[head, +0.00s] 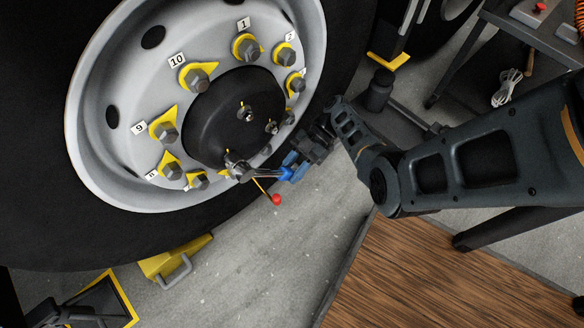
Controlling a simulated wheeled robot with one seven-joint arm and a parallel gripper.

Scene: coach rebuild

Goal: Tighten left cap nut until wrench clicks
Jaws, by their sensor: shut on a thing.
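A large wheel with a silver rim (100,165) fills the upper left of the head view. Its black hub (200,112) carries several small cap nuts; one cap nut (246,112) shows near the hub's middle and another (271,127) lower right of it. The wrench (264,174) has a silver head at the hub's lower edge and a blue handle. The wrench head hides whatever is under it, so I cannot tell how it is seated. My gripper (294,166) is shut on the blue handle, right of the hub. A thin yellow rod with a red ball (276,199) hangs below the wrench.
Lug nuts with yellow pointers and number tags ring the hub. A yellow wheel chock (176,262) stands on the floor below the tyre. A wooden surface (450,275) lies at lower right. A dark table (530,40) stands at upper right.

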